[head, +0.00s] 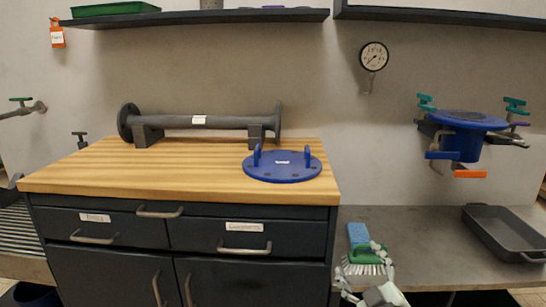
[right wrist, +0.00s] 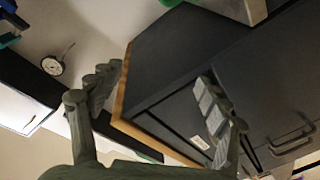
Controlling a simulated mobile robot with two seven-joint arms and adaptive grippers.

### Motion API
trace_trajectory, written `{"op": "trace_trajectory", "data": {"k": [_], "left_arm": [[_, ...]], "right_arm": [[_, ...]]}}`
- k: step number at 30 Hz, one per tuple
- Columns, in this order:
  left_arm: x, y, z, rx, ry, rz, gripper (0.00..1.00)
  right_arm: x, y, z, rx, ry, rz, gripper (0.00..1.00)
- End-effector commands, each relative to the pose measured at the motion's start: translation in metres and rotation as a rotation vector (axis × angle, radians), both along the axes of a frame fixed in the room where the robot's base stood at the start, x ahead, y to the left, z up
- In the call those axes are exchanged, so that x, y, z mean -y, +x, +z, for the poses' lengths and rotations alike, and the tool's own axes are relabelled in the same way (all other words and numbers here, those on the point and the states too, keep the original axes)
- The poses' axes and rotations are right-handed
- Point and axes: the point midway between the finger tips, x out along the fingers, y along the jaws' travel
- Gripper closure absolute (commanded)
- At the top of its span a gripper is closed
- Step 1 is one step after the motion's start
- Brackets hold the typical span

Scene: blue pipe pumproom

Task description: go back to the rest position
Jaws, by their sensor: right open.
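My right gripper (head: 360,262) is low in the head view, in front of the grey lower counter, just right of the wooden-topped cabinet. Its two fingers are spread apart with nothing seen between them. In the right wrist view my right gripper (right wrist: 160,80) also shows open and empty, with the tilted dark cabinet (right wrist: 170,75) beyond the fingers. A green brush (head: 366,257) with white bristles lies behind the fingers in the head view, partly hidden by them. I cannot tell the gap between them. My left gripper is not in view.
A blue flange disc (head: 283,166) with two handles and a dark pipe spool (head: 200,122) are on the wooden worktop (head: 120,170). A blue sponge (head: 358,234) lies near the brush. A black tray (head: 503,235) is at right, below a wall-mounted blue flange (head: 462,122).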

Motion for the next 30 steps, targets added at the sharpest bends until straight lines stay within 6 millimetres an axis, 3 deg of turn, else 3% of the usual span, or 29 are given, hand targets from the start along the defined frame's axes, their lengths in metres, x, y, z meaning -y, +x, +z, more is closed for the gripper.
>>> {"op": "trace_trajectory", "data": {"k": [1,6,9,13,15,19,30], "left_arm": [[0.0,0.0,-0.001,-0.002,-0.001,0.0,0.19],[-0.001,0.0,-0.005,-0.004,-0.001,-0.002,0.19],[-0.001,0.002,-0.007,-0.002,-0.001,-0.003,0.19],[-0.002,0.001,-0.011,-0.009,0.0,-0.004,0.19],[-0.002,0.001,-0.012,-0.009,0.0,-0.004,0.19],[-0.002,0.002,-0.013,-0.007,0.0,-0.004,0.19],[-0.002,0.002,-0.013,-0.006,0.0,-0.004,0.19]], "right_arm": [[0.018,-0.015,-0.033,-0.108,0.049,-0.079,0.23],[0.063,-0.084,-0.135,-0.468,0.169,-0.299,0.23],[0.076,-0.138,-0.186,-0.681,0.223,-0.398,0.23],[0.081,-0.212,-0.236,-0.933,0.278,-0.486,0.23],[0.079,-0.245,-0.252,-1.041,0.3,-0.517,0.23],[0.075,-0.289,-0.269,-1.178,0.323,-0.547,0.23],[0.075,-0.29,-0.27,-1.184,0.325,-0.548,0.23]]}}
